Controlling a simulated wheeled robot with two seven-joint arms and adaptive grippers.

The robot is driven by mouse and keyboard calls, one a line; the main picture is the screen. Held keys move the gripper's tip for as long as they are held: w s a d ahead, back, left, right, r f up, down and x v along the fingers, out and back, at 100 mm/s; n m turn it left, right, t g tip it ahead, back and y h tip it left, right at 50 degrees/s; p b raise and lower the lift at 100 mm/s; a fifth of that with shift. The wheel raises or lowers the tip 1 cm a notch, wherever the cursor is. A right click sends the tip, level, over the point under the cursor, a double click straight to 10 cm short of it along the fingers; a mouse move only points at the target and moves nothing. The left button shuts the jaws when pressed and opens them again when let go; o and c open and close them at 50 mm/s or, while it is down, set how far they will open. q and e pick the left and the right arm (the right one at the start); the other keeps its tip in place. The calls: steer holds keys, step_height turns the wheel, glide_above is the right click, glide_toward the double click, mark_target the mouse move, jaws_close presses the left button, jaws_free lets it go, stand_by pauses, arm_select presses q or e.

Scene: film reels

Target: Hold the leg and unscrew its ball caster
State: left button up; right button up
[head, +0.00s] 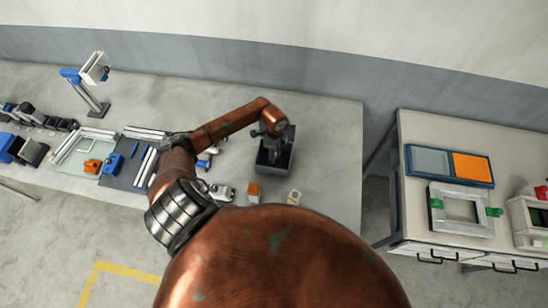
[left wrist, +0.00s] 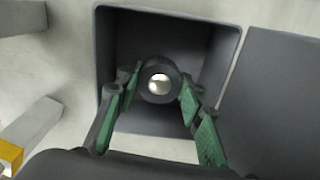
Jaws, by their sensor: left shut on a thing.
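The ball caster (left wrist: 159,82) is a dark round housing with a shiny silver ball at its middle, facing the camera in the left wrist view. My left gripper (left wrist: 160,84), with green-padded fingers, is shut on the caster, one finger on each side. Around them is a dark square-rimmed box (left wrist: 226,45). In the head view my left gripper (head: 272,130) hangs over that dark box (head: 263,167) on the table. The leg is hidden or cannot be told apart below the caster. My right gripper is in neither view.
The grey table (head: 325,140) is bare right of the box. An orange block (head: 253,190) lies in front of it. Blue and orange parts and metal bars lie to the left. A second table (head: 400,160) with a blue-framed tray (head: 449,149) stands right, across a gap.

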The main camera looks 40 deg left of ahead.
arm_select(q)
step_height(320, 180, down, 4)
steer(key=shift+r, duration=0.25)
steer(key=shift+f, duration=0.2)
steer(key=shift+f, duration=0.15)
steer(key=o, duration=1.3)
